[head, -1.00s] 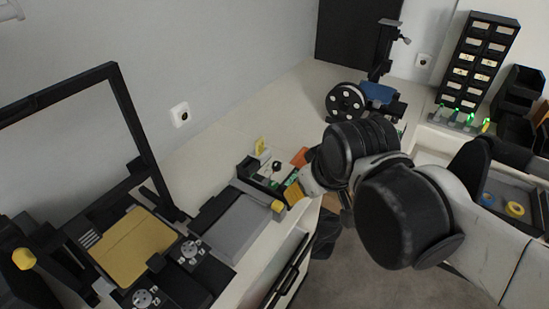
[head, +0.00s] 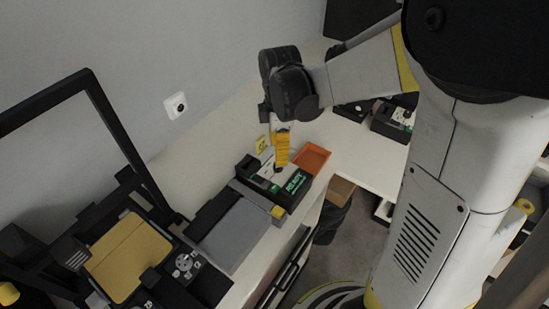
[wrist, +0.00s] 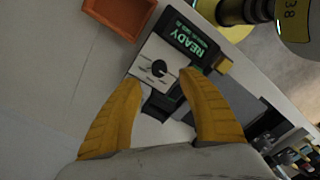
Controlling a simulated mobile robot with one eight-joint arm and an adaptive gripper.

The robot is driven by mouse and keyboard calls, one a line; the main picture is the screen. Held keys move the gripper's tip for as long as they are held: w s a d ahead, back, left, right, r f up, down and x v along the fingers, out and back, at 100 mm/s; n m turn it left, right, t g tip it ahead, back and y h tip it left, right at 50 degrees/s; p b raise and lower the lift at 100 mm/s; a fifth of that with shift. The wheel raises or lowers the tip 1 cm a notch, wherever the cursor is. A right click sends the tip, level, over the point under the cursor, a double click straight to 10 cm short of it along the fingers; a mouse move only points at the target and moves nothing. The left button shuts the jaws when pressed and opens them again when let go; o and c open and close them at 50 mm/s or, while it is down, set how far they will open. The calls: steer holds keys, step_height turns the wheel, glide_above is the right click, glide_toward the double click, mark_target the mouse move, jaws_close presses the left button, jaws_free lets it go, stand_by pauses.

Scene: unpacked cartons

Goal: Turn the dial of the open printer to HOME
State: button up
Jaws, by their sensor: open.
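The open-frame black printer (head: 104,105) stands at the left in the head view, with a yellow bed (head: 130,256) and a round grey-buttoned panel (head: 184,263) beside it. A control box (head: 252,166) with a green lit display (head: 296,183) sits to its right. In the wrist view the display (wrist: 188,40) reads READY, and a black dial (wrist: 159,68) with a light pointer mark is on a white face with small labels too small to read. My gripper (wrist: 161,80) is open, its yellow fingertips either side of the dial; contact cannot be told. It hangs above the box (head: 281,163) in the head view.
An orange tray (head: 312,157) is right of the box; it also shows in the wrist view (wrist: 120,12). A grey flat-topped unit (head: 236,236) lies between box and printer. The bench by the wall is clear.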

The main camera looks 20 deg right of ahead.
step_height(320, 180, down, 6)
steer(key=shift+f+b, duration=0.2)
steer(key=shift+b, duration=0.7)
jaws_close()
